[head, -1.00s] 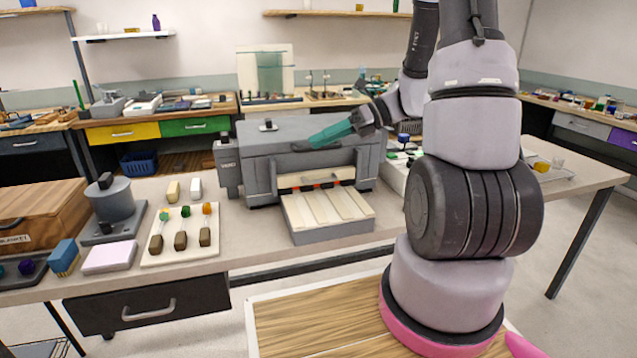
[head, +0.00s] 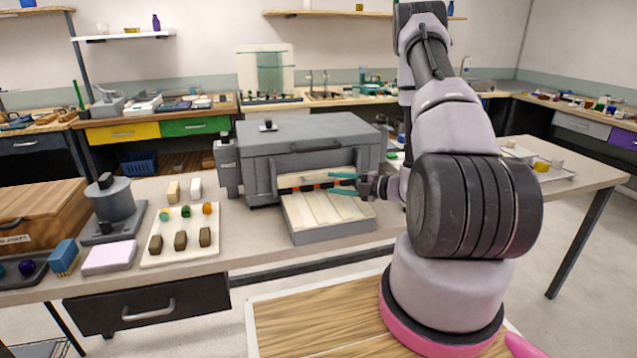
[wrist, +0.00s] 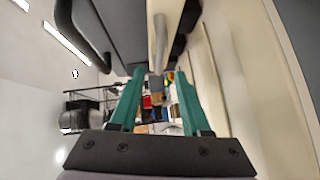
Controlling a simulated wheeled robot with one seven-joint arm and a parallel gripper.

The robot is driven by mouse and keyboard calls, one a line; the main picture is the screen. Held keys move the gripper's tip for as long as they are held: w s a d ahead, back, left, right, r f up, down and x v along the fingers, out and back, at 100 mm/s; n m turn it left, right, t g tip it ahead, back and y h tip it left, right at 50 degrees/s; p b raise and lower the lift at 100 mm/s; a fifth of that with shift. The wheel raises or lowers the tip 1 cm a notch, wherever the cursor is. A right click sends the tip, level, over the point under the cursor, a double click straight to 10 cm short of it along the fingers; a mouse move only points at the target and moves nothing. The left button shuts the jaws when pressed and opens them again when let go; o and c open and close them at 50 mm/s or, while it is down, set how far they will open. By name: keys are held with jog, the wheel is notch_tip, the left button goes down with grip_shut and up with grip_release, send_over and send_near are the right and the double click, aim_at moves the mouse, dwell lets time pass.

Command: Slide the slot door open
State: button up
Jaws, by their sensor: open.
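The grey furnace-like machine (head: 310,138) stands on the bench with a wide slot in its front. A cream slot door (head: 303,180) spans the slot, with orange showing along its lower edge. My gripper (head: 331,183) is at the right part of the slot, fingers pointing left, open. In the wrist view my gripper (wrist: 160,72) has its teal fingers apart. A pale bar (wrist: 159,40), apparently the door's handle, runs along the cream panel and its near end shows between the fingertips. I cannot tell whether either finger touches it.
A grooved cream shelf (head: 328,211) juts out below the slot, close under my gripper. To the left are a rod tray (head: 182,250), a grey round device (head: 113,205) and a wooden box (head: 40,215). A grey vertical handle or rail stands near the fingers in the wrist view.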

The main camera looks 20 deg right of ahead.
aim_at(321, 181)
jog(key=x, duration=0.6)
jog(key=shift+w+a, duration=0.15)
jog(key=shift+c, duration=0.4)
grip_shut()
jog(key=shift+r, duration=0.1)
dwell(0.8)
